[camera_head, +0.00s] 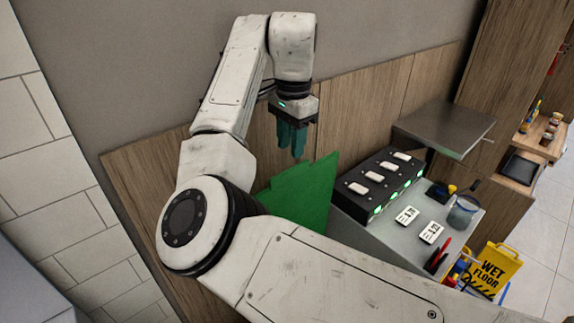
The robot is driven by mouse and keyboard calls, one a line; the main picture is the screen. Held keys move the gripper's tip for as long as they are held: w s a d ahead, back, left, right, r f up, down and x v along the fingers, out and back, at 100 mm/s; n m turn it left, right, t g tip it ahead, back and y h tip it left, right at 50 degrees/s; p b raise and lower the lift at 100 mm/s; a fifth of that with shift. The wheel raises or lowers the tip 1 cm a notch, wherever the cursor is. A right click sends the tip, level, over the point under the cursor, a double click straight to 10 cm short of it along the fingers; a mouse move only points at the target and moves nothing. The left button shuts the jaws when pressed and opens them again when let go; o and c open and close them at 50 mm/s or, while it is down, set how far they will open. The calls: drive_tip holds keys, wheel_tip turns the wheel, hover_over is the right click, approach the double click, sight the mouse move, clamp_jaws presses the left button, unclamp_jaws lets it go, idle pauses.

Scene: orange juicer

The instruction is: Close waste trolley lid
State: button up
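A large green panel (308,192) with a stepped upper edge stands tilted in the middle of the view and looks like the raised waste trolley lid. My arm covers its lower part, and the trolley body and hinge are hidden. My gripper (294,150) points down with its teal fingers just above and behind the panel's upper edge in the picture. The fingers look near each other, but the gap between them is unclear. Nothing shows in them, and I cannot tell whether they touch the panel.
Right of the panel, a metal counter (388,237) holds a black charger box (380,183) with green lights, two white cards and a jar (463,212). A grey shelf (446,128) juts out above. A yellow wet floor sign (493,268) stands at lower right. A wood-panelled wall is behind.

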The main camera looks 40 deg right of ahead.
sight(290, 169)
wheel_tip(290, 169, down, 8)
drive_tip(key=shift+w+r+p, duration=0.1)
drive_tip(key=shift+r+p, duration=0.1)
drive_tip(key=shift+p, duration=0.35)
clamp_jaws()
idle(0.3)
